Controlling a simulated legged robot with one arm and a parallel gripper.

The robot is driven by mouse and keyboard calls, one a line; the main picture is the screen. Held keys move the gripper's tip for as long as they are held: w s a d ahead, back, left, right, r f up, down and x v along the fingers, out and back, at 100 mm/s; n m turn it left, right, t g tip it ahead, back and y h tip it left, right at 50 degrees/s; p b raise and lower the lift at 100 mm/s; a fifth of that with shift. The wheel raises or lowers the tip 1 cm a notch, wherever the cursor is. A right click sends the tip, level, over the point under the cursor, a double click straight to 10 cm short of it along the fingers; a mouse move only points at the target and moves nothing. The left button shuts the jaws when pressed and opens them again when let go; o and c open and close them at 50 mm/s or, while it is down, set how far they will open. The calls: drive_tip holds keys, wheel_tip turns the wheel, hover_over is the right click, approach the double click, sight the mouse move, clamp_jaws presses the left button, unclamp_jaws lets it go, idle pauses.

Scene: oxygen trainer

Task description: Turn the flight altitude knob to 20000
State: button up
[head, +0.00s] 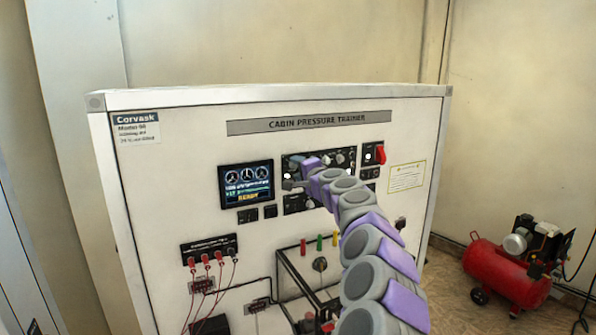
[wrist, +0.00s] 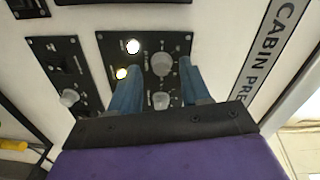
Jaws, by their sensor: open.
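The black control panel (head: 346,153) on the cabin pressure trainer carries several knobs. Their labels are too small to read, so I cannot tell by name which is the flight altitude knob. In the wrist view my gripper (wrist: 160,68) is open, its two blue fingers pointing at the panel. A round grey knob (wrist: 162,65) shows between the fingertips, with a finger on each side; contact is not clear. A smaller knob (wrist: 161,101) is nearer the palm. In the head view my gripper (head: 298,178) is in front of the panel's left part, and my arm hides some of it.
A lit display (head: 246,186) is left of the panel. A red switch (head: 380,153) is to the right. Another knob (wrist: 69,98) is farther left. A red compressor (head: 505,275) stands on the floor.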

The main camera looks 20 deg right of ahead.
drive_tip(key=s+b, duration=0.2)
drive_tip(key=s, duration=1.4)
drive_tip(key=shift+s+d+r, duration=0.15)
drive_tip(key=shift+s+d, duration=0.15)
drive_tip(key=shift+d, duration=0.15)
drive_tip(key=s+a+f+n+g+y+b, duration=0.2)
drive_tip(key=s+a+f+n+y+b, duration=0.15)
drive_tip(key=a, duration=0.75)
drive_tip(key=s+a+f+n+g+y+b, duration=0.25)
drive_tip(key=a+f+n, duration=0.2)
drive_tip(key=a, duration=0.65)
drive_tip(key=s+a+f+n+g+b, duration=0.3)
drive_tip(key=s+a+f+n+g, duration=0.2)
drive_tip(key=s+a+f, duration=0.5)
drive_tip(key=s+d+f+n+g+h+b, duration=0.15)
drive_tip(key=s+f+g+h+b, duration=0.35)
drive_tip(key=s+f, duration=1.1)
drive_tip(key=s+d+f+g+h+b, duration=0.1)
drive_tip(key=s+d+f+g, duration=0.4)
drive_tip(key=s+f, duration=0.5)
drive_tip(key=s+d+n+b, duration=0.1)
drive_tip(key=s, duration=0.2)
drive_tip(key=shift+s+d+f+h, duration=0.25)
drive_tip(key=shift+s+f+h, duration=0.05)
drive_tip(key=shift+f, duration=0.05)
